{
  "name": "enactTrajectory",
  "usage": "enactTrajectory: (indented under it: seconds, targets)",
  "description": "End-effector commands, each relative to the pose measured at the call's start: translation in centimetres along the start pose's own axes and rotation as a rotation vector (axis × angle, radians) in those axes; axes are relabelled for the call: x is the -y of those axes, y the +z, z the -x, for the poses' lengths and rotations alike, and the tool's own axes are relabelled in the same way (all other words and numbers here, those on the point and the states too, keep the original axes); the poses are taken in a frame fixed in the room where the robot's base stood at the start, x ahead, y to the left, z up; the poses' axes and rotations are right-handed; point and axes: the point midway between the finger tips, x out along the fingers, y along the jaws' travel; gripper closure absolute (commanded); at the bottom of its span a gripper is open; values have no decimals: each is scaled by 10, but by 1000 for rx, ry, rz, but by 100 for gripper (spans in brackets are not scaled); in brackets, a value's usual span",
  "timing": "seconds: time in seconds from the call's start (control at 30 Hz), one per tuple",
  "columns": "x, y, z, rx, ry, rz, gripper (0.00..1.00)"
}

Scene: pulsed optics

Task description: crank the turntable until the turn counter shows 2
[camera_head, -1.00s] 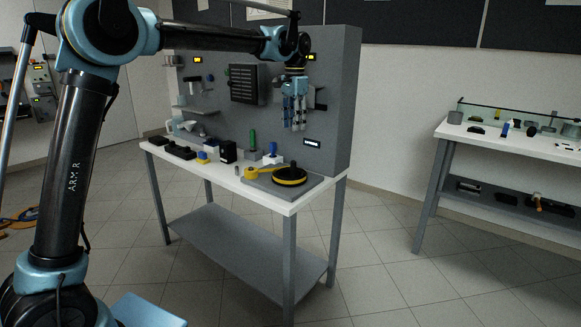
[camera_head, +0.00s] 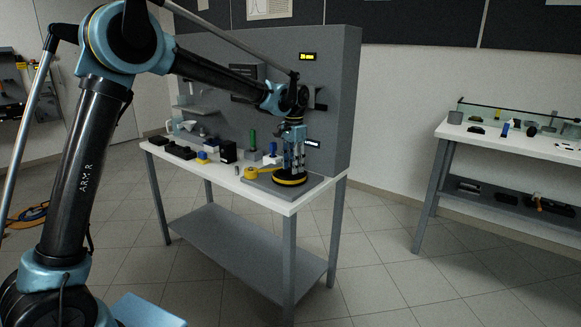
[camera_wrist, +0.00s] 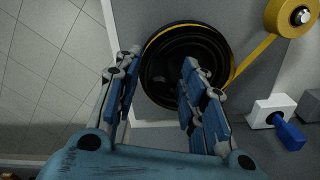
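The turntable is a black disc with a yellow rim (camera_head: 289,183) on a grey base plate at the right end of the workbench; it fills the top middle of the wrist view (camera_wrist: 172,97). A yellow belt runs from it to a smaller yellow wheel (camera_head: 250,173), also seen in the wrist view (camera_wrist: 292,17). My gripper (camera_head: 294,170) points down just above the disc. In the wrist view its fingers (camera_wrist: 161,62) are spread apart over the disc with nothing between them. I cannot tell whether they touch it.
A grey panel (camera_head: 345,100) stands close behind my gripper. A green upright piece (camera_head: 252,138) and a black box (camera_head: 228,152) stand left of the turntable. A white block with a blue handle (camera_wrist: 272,108) sits beside it. Another bench (camera_head: 440,128) is at the right.

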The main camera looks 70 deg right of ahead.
Motion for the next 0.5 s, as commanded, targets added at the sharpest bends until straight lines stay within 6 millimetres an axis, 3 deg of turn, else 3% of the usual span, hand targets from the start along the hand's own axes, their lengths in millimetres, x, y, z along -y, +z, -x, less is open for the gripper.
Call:
enactTrajectory:
  seconds: [0.43,0.5]
  targets:
    - [0,0,-10,0,0,0,62]
    - [0,0,-10,0,0,0,76]
